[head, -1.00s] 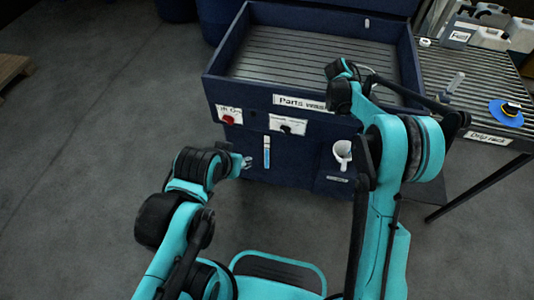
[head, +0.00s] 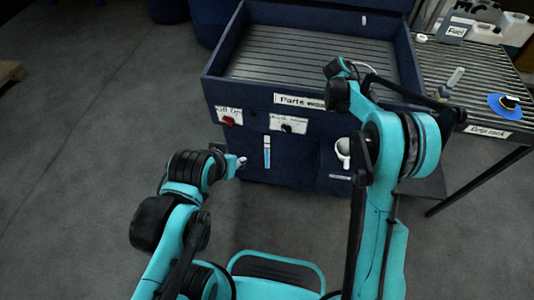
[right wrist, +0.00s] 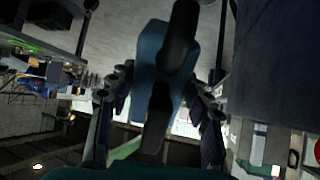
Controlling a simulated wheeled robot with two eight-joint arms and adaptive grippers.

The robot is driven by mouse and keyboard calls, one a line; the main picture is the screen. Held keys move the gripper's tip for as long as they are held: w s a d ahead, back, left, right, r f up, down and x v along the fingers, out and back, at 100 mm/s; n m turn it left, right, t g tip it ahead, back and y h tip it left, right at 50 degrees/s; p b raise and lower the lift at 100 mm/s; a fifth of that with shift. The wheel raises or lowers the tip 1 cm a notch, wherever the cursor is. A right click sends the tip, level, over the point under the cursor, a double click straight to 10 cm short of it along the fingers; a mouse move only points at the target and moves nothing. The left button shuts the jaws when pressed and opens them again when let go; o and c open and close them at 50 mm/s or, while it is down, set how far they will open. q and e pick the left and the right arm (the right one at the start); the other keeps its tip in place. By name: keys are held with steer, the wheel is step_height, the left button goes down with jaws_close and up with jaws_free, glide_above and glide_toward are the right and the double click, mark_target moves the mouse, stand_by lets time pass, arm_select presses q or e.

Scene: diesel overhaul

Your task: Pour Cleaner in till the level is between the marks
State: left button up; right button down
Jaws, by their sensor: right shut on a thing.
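The dark blue parts washer (head: 225,88) stands ahead in the head view. Its level gauge (head: 267,152) is a narrow upright strip on the front, pale at the top and blue below. The marks are too small to read. My right gripper (right wrist: 160,88) is shut on a blue container (right wrist: 158,50) with a dark part on top, between the fingers in the right wrist view. Its label does not show. My left gripper (head: 241,162) is low before the washer; its fingers are too small to judge.
A red switch (head: 228,121) is on the washer front.

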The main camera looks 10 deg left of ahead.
stand_by(0.4)
steer(key=shift+f+h+b, duration=0.2)
steer(key=shift+h+b, duration=0.1)
steer(key=shift+b, duration=0.05)
arm_select(q)
steer(key=shift+f, duration=0.3)
arm_select(e)
steer(key=shift+d, duration=0.1)
stand_by(0.4)
